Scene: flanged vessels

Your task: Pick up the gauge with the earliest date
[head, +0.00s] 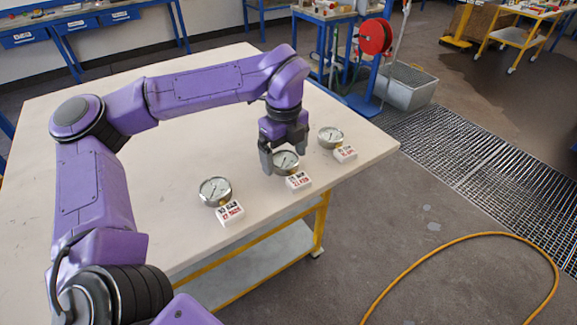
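Three round gauges with steel rims and pale dials lie on the table (150,190): a near left gauge (215,191), a middle gauge (286,161) and a far right gauge (330,137). Each has a white label block in front: the left label (230,213), the middle label (298,182) and the right label (344,154). Their print is too small to read surely. My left gripper (284,158) points down at the middle gauge, its fingers apart on either side of it. I cannot see clear finger contact. My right gripper is out of view.
The table's right edge runs close beside the labels. The table is bare left of the gauges, under my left arm. Beyond it stand a red hose reel (375,37) and a grey tub (408,88). A yellow hose (470,240) lies on the floor at right.

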